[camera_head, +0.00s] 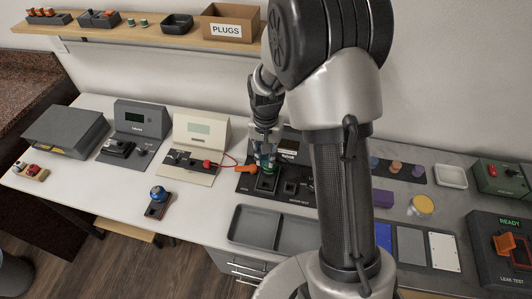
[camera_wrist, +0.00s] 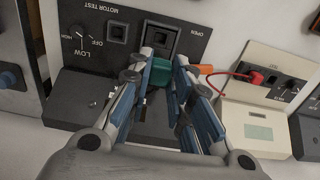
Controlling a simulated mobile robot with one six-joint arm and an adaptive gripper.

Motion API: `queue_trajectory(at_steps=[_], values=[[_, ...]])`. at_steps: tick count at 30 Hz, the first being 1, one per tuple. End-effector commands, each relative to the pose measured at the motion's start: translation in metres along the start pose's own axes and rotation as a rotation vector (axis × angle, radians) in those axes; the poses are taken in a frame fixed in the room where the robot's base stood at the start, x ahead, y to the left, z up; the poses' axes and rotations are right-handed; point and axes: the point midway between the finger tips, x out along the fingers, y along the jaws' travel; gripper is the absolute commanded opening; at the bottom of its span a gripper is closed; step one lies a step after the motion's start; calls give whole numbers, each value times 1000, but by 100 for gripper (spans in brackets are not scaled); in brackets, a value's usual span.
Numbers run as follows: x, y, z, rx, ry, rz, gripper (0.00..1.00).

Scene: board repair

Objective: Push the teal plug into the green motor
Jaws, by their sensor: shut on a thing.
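A teal piece (camera_wrist: 160,72), which looks like the plug, sits between the fingertips of my gripper (camera_wrist: 161,80) in the wrist view. In the head view my gripper (camera_head: 265,150) points down over the black motor test panel (camera_head: 248,186), shut on this teal piece. Just below the fingers is a dark square socket with some green (camera_head: 267,182), likely the green motor's place. The fingers hide most of the motor, and I cannot tell whether plug and motor touch. In the wrist view a square socket (camera_wrist: 163,38) shows just beyond the teal piece.
A blue-topped piece (camera_head: 158,194) stands on the front left table. A grey tray (camera_head: 252,240) lies before the panel. A PLUGS box (camera_head: 230,22) is on the shelf.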

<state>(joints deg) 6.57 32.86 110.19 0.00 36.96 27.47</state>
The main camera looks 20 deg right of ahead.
Motion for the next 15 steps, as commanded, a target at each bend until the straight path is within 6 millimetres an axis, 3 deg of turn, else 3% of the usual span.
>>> queue_trajectory(at_steps=[15], values=[[34,0,0,0,-1,0,1]])
